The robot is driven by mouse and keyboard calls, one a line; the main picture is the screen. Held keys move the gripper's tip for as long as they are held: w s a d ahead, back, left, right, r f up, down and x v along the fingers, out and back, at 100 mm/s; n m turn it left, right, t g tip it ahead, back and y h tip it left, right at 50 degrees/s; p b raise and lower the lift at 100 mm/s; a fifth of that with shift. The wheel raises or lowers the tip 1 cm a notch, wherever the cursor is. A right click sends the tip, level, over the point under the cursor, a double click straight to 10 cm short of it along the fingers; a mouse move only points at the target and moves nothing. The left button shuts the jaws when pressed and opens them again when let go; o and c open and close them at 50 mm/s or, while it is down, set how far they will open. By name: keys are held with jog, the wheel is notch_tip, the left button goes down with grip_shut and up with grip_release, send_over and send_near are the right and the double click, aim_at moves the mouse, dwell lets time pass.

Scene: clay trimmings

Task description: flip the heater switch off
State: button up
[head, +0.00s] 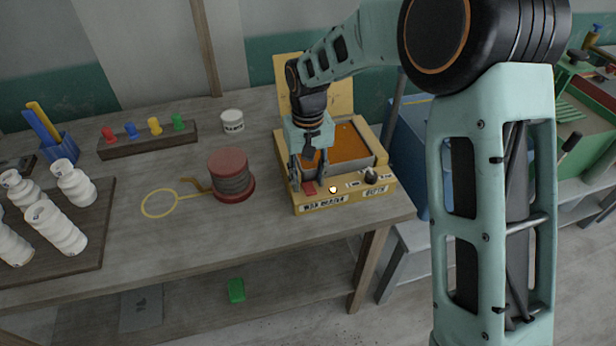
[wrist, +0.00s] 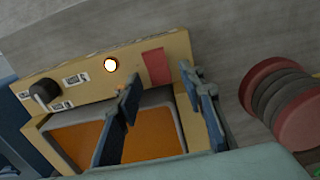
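The heater (head: 344,203) is a yellow box with an orange recessed top and a raised lid behind. Its front panel carries a red switch (head: 310,188), a glowing round light (head: 333,189) and a black knob (head: 371,176). In the wrist view the red switch (wrist: 157,66), lit light (wrist: 110,65) and knob (wrist: 43,92) all show. My gripper (head: 309,174) points down over the left front of the heater, close behind the switch. In the wrist view its two blue fingers (wrist: 160,84) are apart with nothing between them, and the switch lies just beyond the gap between the tips. I cannot tell whether they touch the heater.
A red-flanged spool (head: 231,176) stands left of the heater, with a yellow wire loop (head: 160,202) beside it. A rack of coloured pegs (head: 148,139) and a white jar (head: 232,121) stand behind. The front table middle is clear.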

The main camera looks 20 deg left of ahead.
grip_shut()
jog(key=shift+f+b, duration=0.1)
jog(key=shift+b, duration=0.3)
jog(key=shift+s+t+y+b, duration=0.15)
jog(key=shift+t+y+b, duration=0.25)
jog(key=shift+b, duration=0.7)
jog(key=t+b, duration=0.1)
jog(key=b, duration=0.1)
jog(key=t+y+b, duration=0.1)
jog(key=b, duration=0.2)
jog(key=shift+s+d, duration=0.2)
jog(key=shift+s, duration=0.05)
jog(key=shift+s+d+r+t+y+b, duration=0.15)
jog(key=shift+r+t+y+b, duration=0.15)
jog(key=shift+t+b, duration=0.55)
jog(key=shift+g, duration=0.25)
grip_release()
